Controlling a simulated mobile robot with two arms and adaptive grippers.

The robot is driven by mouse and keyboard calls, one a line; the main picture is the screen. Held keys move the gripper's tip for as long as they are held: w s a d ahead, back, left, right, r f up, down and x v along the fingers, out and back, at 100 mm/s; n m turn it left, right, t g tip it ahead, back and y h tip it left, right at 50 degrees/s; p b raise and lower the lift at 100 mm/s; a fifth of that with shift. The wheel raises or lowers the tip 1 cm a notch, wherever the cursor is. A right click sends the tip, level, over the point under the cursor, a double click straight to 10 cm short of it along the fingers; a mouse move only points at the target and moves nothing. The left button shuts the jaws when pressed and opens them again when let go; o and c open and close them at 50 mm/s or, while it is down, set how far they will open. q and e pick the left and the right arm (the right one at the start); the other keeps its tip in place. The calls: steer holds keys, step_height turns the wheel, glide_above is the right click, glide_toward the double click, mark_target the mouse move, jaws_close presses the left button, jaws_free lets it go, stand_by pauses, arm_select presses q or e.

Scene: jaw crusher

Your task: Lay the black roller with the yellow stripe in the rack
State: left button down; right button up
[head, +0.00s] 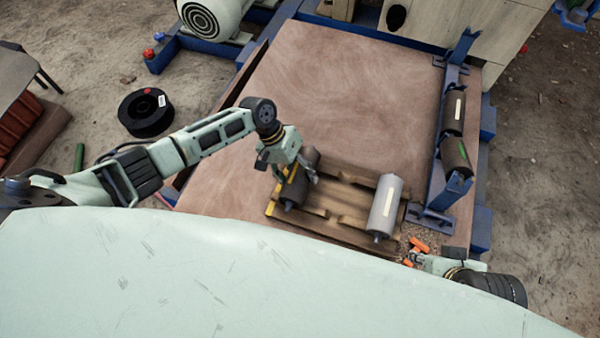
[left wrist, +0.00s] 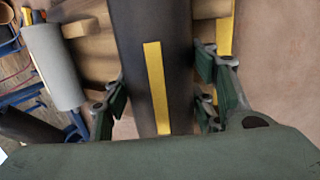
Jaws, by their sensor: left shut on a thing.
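The black roller (head: 295,192) shows its yellow stripe in the left wrist view (left wrist: 155,85). My left gripper (head: 292,172) is shut on it, with the fingers on both sides of the roller in the left wrist view. The roller is at the left end of a wooden cradle (head: 338,198); whether it touches the wood is unclear.
The brown tabletop (head: 340,90) behind the cradle is clear. A black spool (head: 146,112) lies on the ground at left.

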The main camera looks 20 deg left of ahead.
arm_select(q)
steer(key=shift+f, duration=0.3)
steer(key=c, duration=0.9)
jaws_free()
steer(key=shift+c, duration=0.2)
steer(key=o, duration=0.3)
steer(key=shift+s+f, duration=0.1)
steer(key=shift+f, duration=0.05)
steer(key=v, duration=1.2)
